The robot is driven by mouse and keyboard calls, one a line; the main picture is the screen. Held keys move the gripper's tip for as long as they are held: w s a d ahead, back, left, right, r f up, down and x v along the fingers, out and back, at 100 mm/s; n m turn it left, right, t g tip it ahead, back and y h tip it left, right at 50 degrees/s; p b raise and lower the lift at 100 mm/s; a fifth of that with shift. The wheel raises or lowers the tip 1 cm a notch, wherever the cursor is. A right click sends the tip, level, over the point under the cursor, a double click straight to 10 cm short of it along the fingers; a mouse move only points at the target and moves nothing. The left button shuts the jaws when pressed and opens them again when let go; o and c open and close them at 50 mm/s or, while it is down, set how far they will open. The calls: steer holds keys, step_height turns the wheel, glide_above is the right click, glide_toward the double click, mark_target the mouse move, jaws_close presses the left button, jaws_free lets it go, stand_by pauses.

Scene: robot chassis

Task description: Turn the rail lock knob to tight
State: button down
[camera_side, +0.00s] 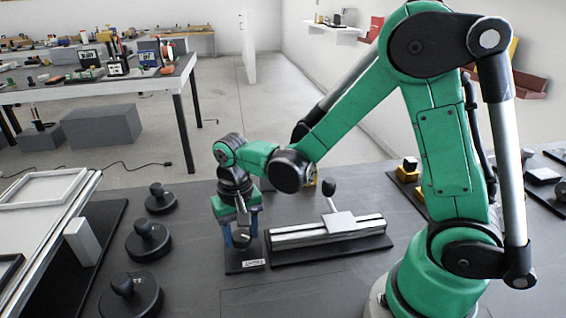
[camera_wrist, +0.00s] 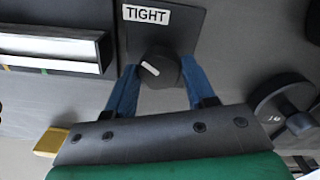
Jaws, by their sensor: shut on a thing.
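The rail lock knob (camera_wrist: 168,70) is a dark round knob with a short white pointer line on its top. It stands on a dark plate (camera_wrist: 185,22) with a white "TIGHT" label (camera_wrist: 147,15). In the wrist view the pointer slants to the upper left, while the label lies above and slightly left of the knob. My gripper (camera_wrist: 160,66) has its two blue fingers on either side of the knob, shut on it. In the side view my gripper (camera_side: 241,236) points down over the plate (camera_side: 236,265) and hides most of the knob.
A silver rail with a carriage and upright lever (camera_side: 332,205) is just right of the plate. Several black round-based knobs (camera_side: 148,238) stand to the left, beside a white-framed panel (camera_side: 45,225). Bare bench lies in front (camera_side: 270,300).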

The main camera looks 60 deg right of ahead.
mark_target(241, 235)
steer(key=m, duration=0.5)
stand_by(0.5)
steer(key=shift+c, duration=1.5)
jaws_free()
steer(key=shift+r, duration=2.8)
